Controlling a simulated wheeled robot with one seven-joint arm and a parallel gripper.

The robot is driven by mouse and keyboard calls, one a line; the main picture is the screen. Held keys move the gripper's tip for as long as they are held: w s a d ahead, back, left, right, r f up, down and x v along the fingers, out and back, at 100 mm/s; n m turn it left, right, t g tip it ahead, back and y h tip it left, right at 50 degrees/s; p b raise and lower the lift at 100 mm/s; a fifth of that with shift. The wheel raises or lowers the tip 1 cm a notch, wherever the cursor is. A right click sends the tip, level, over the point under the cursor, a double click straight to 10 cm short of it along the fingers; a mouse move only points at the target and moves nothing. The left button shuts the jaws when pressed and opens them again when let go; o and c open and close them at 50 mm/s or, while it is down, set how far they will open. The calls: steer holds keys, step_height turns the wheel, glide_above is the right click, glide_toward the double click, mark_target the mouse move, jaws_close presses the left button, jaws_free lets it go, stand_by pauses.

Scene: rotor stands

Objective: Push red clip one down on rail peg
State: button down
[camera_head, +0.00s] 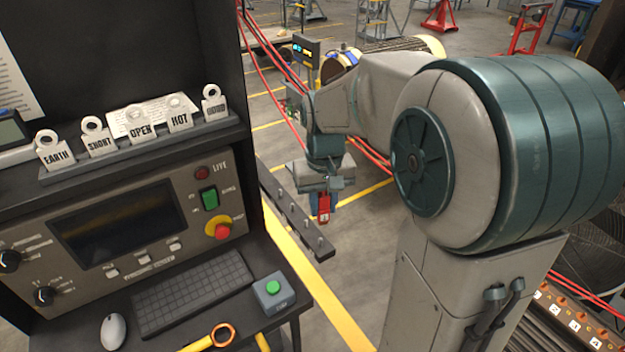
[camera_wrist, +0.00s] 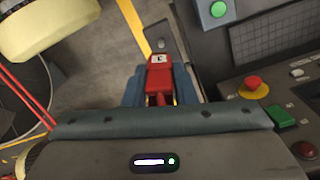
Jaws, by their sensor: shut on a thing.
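The red clip (camera_head: 323,208) hangs below my gripper (camera_head: 322,198) in the head view, with a small pale label on its front. In the wrist view the red clip (camera_wrist: 159,66) sits between the two blue fingers of my gripper (camera_wrist: 160,88), which are shut on it. A dark rail (camera_head: 273,187) with several short upright pegs (camera_head: 306,224) runs beside the console. The clip appears above and to the right of the rail in the head view. I cannot tell its exact height over the rail or whether it touches a peg.
The console desk (camera_head: 290,297) with a green button box (camera_head: 271,289) stands left of the rail. A shelf (camera_head: 75,176) holds several labelled tags. Red cables (camera_head: 372,153) run behind my arm. Open floor lies right of the rail.

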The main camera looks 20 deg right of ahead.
steer(key=shift+w+f, duration=0.1)
steer(key=shift+w, duration=0.15)
steer(key=shift+s+a+f+b, duration=0.15)
steer(key=shift+f+b, duration=0.15)
steer(key=shift+b, duration=0.1)
steer(key=shift+f+b, duration=2.45)
steer(key=shift+f, duration=0.8)
steer(key=shift+f+b, duration=0.35)
steer(key=shift+f, duration=0.15)
steer(key=c, duration=1.1)
jaws_free()
steer(key=shift+r, duration=0.15)
